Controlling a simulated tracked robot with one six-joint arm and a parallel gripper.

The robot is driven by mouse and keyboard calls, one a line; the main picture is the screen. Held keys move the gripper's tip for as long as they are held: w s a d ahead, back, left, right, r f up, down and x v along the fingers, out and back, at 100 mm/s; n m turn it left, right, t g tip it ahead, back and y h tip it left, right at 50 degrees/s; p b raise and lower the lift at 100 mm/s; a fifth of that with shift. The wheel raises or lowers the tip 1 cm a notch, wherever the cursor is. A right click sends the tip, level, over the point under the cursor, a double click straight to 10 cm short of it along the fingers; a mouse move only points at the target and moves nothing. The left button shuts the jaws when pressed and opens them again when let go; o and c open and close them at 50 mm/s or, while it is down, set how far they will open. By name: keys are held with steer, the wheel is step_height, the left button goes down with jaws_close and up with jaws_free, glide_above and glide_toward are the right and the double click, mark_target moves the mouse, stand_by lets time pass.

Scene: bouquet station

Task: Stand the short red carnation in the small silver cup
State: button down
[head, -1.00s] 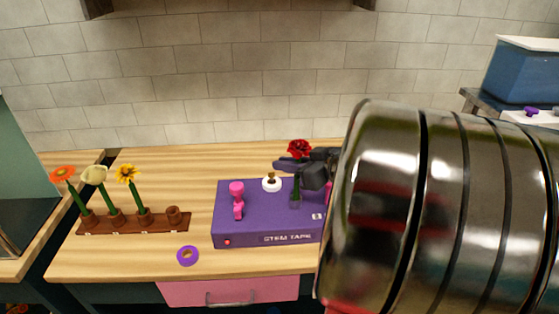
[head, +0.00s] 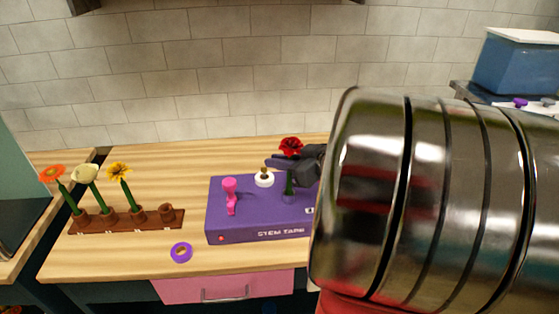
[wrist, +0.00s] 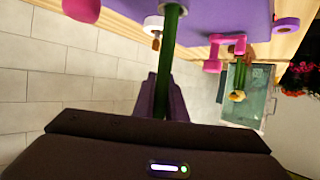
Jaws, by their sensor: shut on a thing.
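The red carnation (head: 291,147) stands roughly upright in the head view, over the right part of a purple box. My gripper (head: 285,163) is shut on its green stem, just below the bloom. In the wrist view the stem (wrist: 171,52) runs between the fingers (wrist: 163,102). The stem's lower end meets a small greyish fitting (head: 289,198) on the box; I cannot tell whether it is inside it.
The purple stem tape box (head: 258,233) carries a pink post (head: 230,197) and a white roll (head: 264,180). A purple tape ring (head: 181,252) lies in front. At left, a brown rack (head: 92,227) holds three flowers. A blue bin (head: 515,65) stands back right.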

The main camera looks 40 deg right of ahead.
steer(key=shift+f, duration=0.15)
steer(key=c, duration=1.7)
jaws_free()
steer(key=shift+o, duration=0.2)
steer(key=o, duration=0.5)
steer(key=v, duration=0.9)
stand_by(0.6)
